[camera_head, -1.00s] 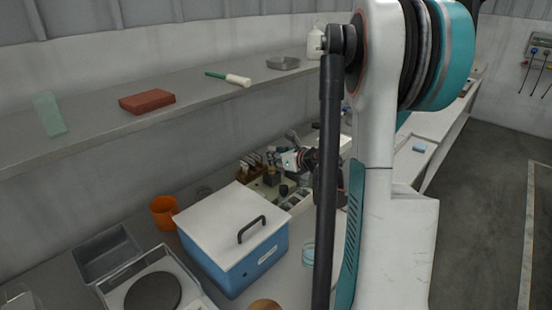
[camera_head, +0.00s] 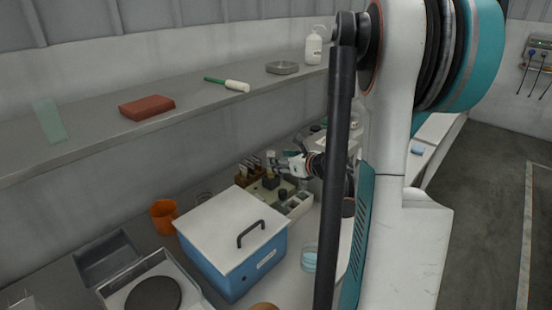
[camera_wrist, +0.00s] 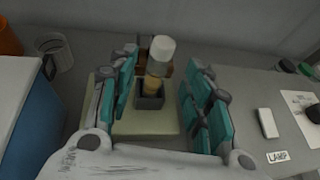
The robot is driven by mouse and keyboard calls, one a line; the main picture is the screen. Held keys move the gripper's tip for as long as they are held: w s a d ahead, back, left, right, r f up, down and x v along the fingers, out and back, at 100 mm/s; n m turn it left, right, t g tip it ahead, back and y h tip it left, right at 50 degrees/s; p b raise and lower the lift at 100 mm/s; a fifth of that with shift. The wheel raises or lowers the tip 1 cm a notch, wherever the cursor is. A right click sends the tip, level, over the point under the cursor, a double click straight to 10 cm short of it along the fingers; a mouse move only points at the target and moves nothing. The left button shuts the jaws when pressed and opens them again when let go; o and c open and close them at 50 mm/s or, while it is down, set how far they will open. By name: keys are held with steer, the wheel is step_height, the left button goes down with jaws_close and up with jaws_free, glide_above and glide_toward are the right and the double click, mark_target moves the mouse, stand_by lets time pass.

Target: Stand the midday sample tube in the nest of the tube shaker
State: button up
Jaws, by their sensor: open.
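A tube with a white cap (camera_wrist: 161,50) and tan contents (camera_wrist: 154,84) stands in a grey square nest (camera_wrist: 150,101) on a pale green base (camera_wrist: 150,127). In the wrist view it looks slightly tilted, perhaps from the camera angle. My gripper (camera_wrist: 162,68) is open, with its teal-padded fingers on either side of the tube and visible gaps. In the head view my gripper (camera_head: 282,161) is small beside the base, and the white cap (camera_head: 271,154) shows near its fingers. No label on the tube is readable.
A brown rack (camera_head: 246,174) stands close behind the nest. A blue box with a white lid (camera_head: 232,231), an orange cup (camera_head: 163,214) and a balance (camera_head: 152,292) stand left and in front.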

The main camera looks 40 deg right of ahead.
steer(key=p+v, duration=0.1)
steer(key=v, duration=0.6)
steer(key=shift+s+r+p, duration=0.2)
steer(key=shift+s+p, duration=0.1)
steer(key=shift+s, duration=0.05)
